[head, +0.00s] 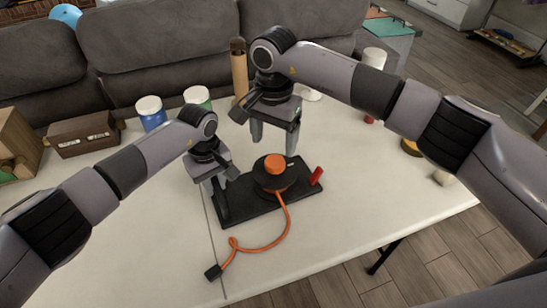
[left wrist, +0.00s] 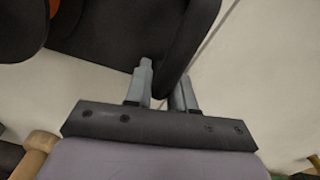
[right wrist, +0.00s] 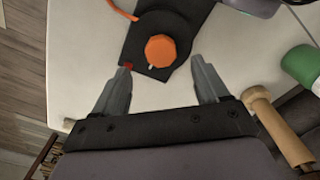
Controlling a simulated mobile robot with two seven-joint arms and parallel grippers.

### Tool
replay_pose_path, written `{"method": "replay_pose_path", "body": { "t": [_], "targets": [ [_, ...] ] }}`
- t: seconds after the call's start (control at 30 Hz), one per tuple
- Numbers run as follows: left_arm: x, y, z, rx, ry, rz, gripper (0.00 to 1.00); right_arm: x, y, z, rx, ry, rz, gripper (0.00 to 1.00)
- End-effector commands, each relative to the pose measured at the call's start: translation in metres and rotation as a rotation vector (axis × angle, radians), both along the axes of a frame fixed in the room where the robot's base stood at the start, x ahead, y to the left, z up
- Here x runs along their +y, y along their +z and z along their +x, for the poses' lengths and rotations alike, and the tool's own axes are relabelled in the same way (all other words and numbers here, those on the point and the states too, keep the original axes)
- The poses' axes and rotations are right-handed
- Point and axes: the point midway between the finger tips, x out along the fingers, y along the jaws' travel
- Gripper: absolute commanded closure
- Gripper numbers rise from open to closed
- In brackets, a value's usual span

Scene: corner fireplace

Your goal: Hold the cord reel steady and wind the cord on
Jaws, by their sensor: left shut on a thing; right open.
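The cord reel (head: 272,176) is black with an orange hub and stands on a black base plate (head: 245,204) on the table. An orange cord (head: 287,222) runs from it over the plate and loops on the table to a black plug (head: 213,272). A red crank handle (head: 316,176) sits at the reel's right side. My left gripper (head: 222,202) is shut on the base's left end, where a black upright part (left wrist: 186,45) shows between its fingers in the left wrist view. My right gripper (head: 273,142) is open and empty above and behind the reel; the orange hub (right wrist: 160,50) shows beyond its fingers.
Blue (head: 151,113) and green-labelled (head: 197,97) jars, a brown box (head: 83,134) and a wooden cylinder (head: 239,70) stand along the table's back. A yellow-brown item (head: 411,147) lies at the right. The front table is clear apart from the cord.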

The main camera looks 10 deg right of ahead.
Motion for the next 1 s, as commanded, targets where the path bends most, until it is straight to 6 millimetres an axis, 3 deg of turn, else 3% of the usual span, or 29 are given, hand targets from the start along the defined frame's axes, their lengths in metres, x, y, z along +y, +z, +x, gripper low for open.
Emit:
{"method": "replay_pose_path", "body": {
  "t": [0.1, 0.3, 0.5, 0.77, 0.93, 1.0],
  "targets": [
    [0.000, 0.001, 0.001, -0.001, 0.001, 0.000, 1.00, 0.001, -0.026, -0.001, 0.004, -0.001, 0.001, 0.26],
    [0.000, 0.001, 0.001, -0.001, 0.001, 0.000, 1.00, 0.001, -0.055, 0.000, 0.002, -0.001, 0.000, 0.26],
    [0.000, 0.001, 0.001, -0.001, 0.001, 0.000, 1.00, 0.000, -0.067, 0.000, 0.001, -0.002, 0.001, 0.26],
    [0.000, 0.001, 0.001, -0.001, 0.001, 0.000, 1.00, 0.000, -0.068, 0.000, 0.000, -0.001, 0.000, 0.26],
    [0.000, 0.001, 0.001, -0.001, 0.001, 0.000, 1.00, 0.000, -0.067, 0.000, 0.000, -0.001, 0.000, 0.81],
    [0.000, 0.001, 0.001, -0.001, 0.001, 0.000, 1.00, 0.000, -0.067, 0.000, 0.000, -0.001, 0.000, 0.82]
  ]
}}
